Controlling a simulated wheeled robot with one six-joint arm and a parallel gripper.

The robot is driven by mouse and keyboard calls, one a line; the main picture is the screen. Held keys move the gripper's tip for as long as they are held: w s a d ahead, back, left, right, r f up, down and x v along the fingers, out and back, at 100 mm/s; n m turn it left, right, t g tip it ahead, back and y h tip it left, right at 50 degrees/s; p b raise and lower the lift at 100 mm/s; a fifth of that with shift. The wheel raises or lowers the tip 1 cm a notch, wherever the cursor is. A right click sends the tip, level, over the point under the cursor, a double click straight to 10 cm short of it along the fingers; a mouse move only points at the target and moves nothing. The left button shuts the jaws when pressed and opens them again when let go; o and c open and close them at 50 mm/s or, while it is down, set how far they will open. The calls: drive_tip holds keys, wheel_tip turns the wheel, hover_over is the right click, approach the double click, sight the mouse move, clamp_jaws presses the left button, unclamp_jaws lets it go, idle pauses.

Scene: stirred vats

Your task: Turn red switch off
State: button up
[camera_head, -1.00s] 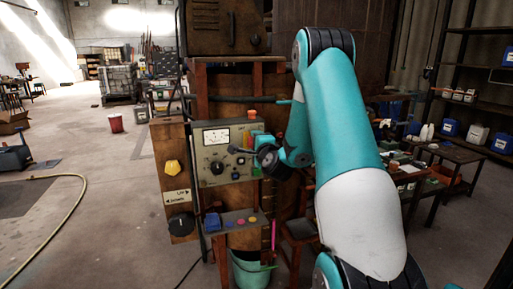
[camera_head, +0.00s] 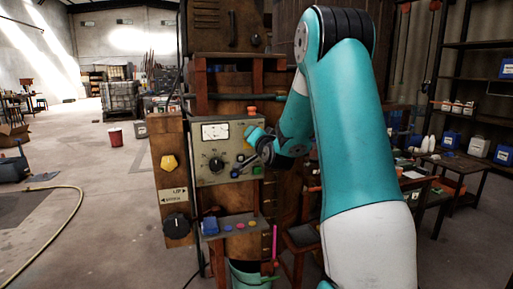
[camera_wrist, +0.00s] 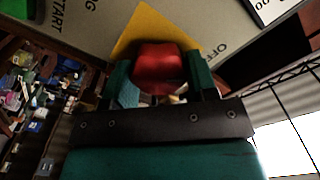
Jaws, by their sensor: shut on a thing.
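The red switch (camera_wrist: 158,68) shows in the wrist view on a yellow plate (camera_wrist: 130,38) on the control panel. An "OFF" label is to the right of the plate. My gripper (camera_wrist: 160,78) has one teal finger on each side of the switch and is shut on it. In the head view my gripper (camera_head: 252,142) is against the right part of the grey control panel (camera_head: 205,175). It hides the switch there, and I cannot tell the switch's exact position.
The panel carries a gauge (camera_head: 215,131), a black knob (camera_head: 216,164) and a green button (camera_head: 257,170). An orange-red piece (camera_head: 252,110) sits at its top edge. Below is a small shelf (camera_head: 232,228) with coloured buttons. Open floor lies to the left.

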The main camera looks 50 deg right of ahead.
drive_tip(key=shift+f+n+b, duration=0.15)
drive_tip(key=shift+n+b, duration=0.4)
drive_tip(key=shift+n, duration=0.05)
drive_tip(key=o, duration=0.9)
drive_tip(key=shift+b+v, duration=4.8)
drive_tip(key=shift+v, duration=3.9)
drive_tip(key=shift+d, duration=0.1)
